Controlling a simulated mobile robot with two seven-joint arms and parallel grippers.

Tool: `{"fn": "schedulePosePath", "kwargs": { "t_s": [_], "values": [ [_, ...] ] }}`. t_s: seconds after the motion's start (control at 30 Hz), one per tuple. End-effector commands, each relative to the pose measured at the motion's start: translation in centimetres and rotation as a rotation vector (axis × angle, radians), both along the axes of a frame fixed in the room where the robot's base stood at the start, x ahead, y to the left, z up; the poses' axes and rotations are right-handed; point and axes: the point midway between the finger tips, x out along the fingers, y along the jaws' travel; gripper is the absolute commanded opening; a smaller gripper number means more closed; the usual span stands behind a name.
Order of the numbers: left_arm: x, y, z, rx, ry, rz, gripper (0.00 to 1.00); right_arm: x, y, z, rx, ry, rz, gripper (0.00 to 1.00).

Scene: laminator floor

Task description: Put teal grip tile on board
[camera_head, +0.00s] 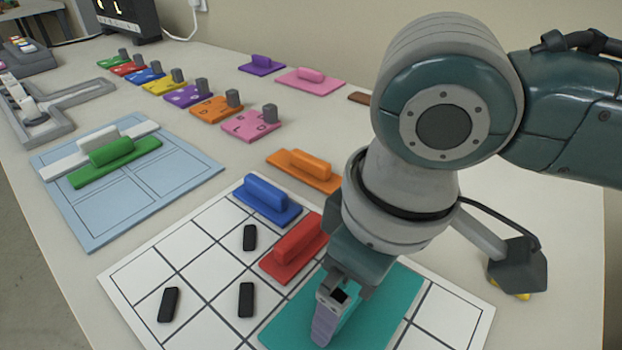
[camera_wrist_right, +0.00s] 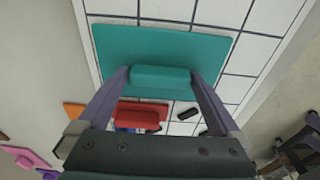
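The teal grip tile (camera_head: 382,300) lies flat over the lower right part of the white gridded board (camera_head: 130,277); I cannot tell whether it rests on it or hovers just above. In the right wrist view the tile (camera_wrist_right: 160,45) shows its raised teal handle (camera_wrist_right: 160,77) between my fingers. My right gripper (camera_head: 325,328) points down at the tile and hides the handle in the head view. In the right wrist view the fingers of this gripper (camera_wrist_right: 160,78) meet both ends of the handle, so it looks shut on it. My left gripper is not in view.
A red grip tile (camera_head: 294,249) and a blue one (camera_head: 267,198) sit on the board beside the teal tile, with several black bars. An orange grip tile (camera_head: 306,169) lies behind. A light blue board (camera_head: 95,218) with a green grip tile (camera_head: 117,158) stands left.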

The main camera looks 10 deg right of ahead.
Motion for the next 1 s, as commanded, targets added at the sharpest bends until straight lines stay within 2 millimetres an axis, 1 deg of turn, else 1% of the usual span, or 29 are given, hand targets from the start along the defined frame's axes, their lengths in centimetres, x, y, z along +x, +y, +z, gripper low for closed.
{"fn": "schedulePosePath", "kwargs": {
  "t_s": [0.07,0.17,0.27,0.5,0.63,0.7,0.8,0.93,1.0],
  "values": [
    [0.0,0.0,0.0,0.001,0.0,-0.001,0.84,0.0,0.0,0.2,0.0,-0.001,0.0,1.0],
    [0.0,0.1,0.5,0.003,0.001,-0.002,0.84,0.0,0.0,1.4,0.002,-0.002,0.001,1.0],
    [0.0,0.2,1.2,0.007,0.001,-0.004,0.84,-0.1,-0.2,3.4,0.002,-0.004,0.001,1.0],
    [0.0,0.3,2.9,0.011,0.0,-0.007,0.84,-0.7,-0.5,8.9,0.003,-0.004,0.0,1.0],
    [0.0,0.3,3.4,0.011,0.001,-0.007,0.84,-0.9,-0.7,10.9,0.002,-0.002,-0.001,1.0],
    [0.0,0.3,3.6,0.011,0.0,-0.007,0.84,-1.0,-0.8,11.6,0.001,-0.002,-0.001,1.0],
    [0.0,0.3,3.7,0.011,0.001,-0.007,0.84,-1.1,-0.9,12.2,0.0,0.0,-0.001,1.0],
    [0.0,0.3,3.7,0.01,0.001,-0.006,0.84,-1.2,-0.7,12.2,0.006,0.0,0.001,1.0],
    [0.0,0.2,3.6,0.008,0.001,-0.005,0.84,-1.7,0.0,11.9,0.034,-0.003,0.009,1.0]
  ]
}}
